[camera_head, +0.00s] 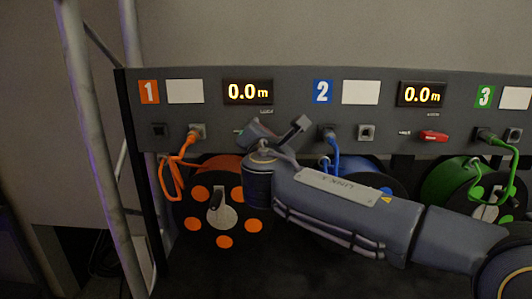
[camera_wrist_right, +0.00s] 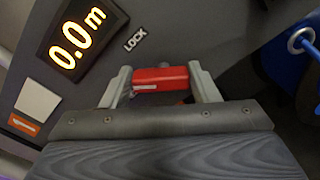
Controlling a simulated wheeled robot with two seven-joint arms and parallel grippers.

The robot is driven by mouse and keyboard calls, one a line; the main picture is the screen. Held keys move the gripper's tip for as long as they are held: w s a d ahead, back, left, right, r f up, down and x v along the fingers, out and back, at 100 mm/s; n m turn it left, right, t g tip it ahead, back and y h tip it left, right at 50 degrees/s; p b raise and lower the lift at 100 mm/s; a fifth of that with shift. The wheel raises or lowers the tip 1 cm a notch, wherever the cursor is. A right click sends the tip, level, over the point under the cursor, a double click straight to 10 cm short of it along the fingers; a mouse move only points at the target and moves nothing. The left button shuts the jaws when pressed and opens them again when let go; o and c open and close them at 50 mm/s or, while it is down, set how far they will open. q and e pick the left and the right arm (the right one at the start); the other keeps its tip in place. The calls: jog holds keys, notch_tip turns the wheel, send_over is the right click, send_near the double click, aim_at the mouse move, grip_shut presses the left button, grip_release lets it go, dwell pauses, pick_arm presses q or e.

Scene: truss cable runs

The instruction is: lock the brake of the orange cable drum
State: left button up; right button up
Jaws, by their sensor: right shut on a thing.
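The orange cable drum (camera_head: 225,241) sits under station 1 of the grey panel, partly hidden by my right arm. Its red brake handle (camera_wrist_right: 160,79) shows in the right wrist view, between the two fingers of my right gripper (camera_wrist_right: 160,84). The fingers are shut on it, one at each end. In the head view my right gripper (camera_head: 276,130) is at the panel below the station 1 display and its LOCK label (camera_head: 266,112), and it hides the handle. My left gripper is not in view.
The station 1 display (camera_head: 248,92) reads 0.0 m. An orange cable (camera_head: 172,172) hangs from its socket left of my gripper. Station 2 has a blue cable (camera_head: 332,150) and a red brake handle (camera_head: 433,136). A green drum (camera_head: 449,183) stands at the right. A truss pole (camera_head: 92,130) rises at the left.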

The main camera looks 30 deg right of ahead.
jog(key=shift+s+d+f+m+b, duration=0.1)
jog(key=shift+m+b, duration=1.65)
jog(key=shift+b, duration=0.05)
jog(key=shift+d+f+m+b, duration=0.1)
jog(key=shift+m+b, duration=1.6)
jog(key=shift+b, duration=0.15)
jog(key=shift+s+d+f+m+b, duration=0.1)
jog(key=shift+m+b, duration=1.65)
jog(key=shift+b, duration=0.05)
jog(key=shift+w, duration=0.1)
jog(key=o, duration=1)
jog(key=shift+r, duration=0.1)
jog(key=b+v, duration=0.1)
jog(key=v, duration=0.7)
jog(key=shift+w, duration=0.1)
